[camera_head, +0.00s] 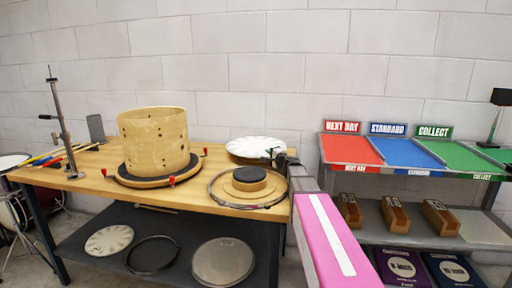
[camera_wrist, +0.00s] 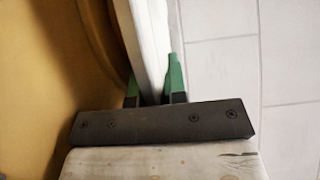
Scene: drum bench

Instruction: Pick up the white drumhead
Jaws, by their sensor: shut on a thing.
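The white drumhead (camera_head: 248,146) is a pale round disc at the back right of the wooden bench. My gripper (camera_head: 276,156) is at its right edge. In the wrist view my gripper's green fingertips (camera_wrist: 154,90) are on both sides of the drumhead's white rim (camera_wrist: 152,40), shut on it. Whether the drumhead rests on the bench or is a little above it, I cannot tell. Its right edge is partly hidden by my gripper.
A wooden drum shell (camera_head: 153,140) stands on a round black base left of the drumhead. A metal hoop (camera_head: 215,197) around a round wooden block (camera_head: 248,181) lies in front. A shelf with red, blue and green trays (camera_head: 413,153) stands at the right. More discs (camera_head: 222,262) lie below.

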